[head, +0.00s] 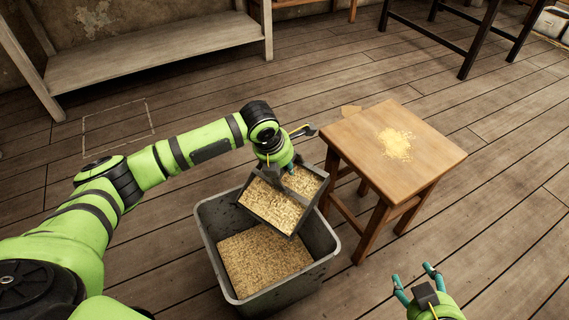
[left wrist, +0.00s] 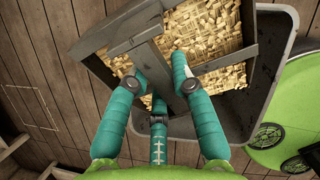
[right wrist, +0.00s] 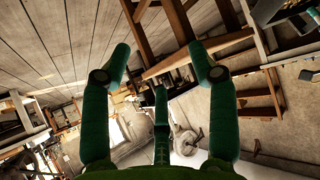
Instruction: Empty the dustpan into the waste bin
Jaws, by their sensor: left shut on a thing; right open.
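The dustpan (head: 308,208) is a dark, open tray filled with pale wood chips. It is tilted above the waste bin (head: 206,240), a grey rectangular tub with a layer of wood chips inside. My left gripper (head: 278,172) is shut on the dustpan; in the left wrist view its teal fingers (left wrist: 160,85) close around the dark handle bar, with chips behind it. The dustpan hides the bin's far right part. My right gripper (head: 417,281) is open and empty at the lower right, away from the bin; its spread fingers also show in the right wrist view (right wrist: 163,65).
A wooden stool (head: 350,137) stands close to the bin's right, with a yellowish pile of sawdust (head: 396,143) on its top. A low shelf (head: 155,60) is at the back left and a dark table frame (head: 475,55) at the back right. The floor at right is clear.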

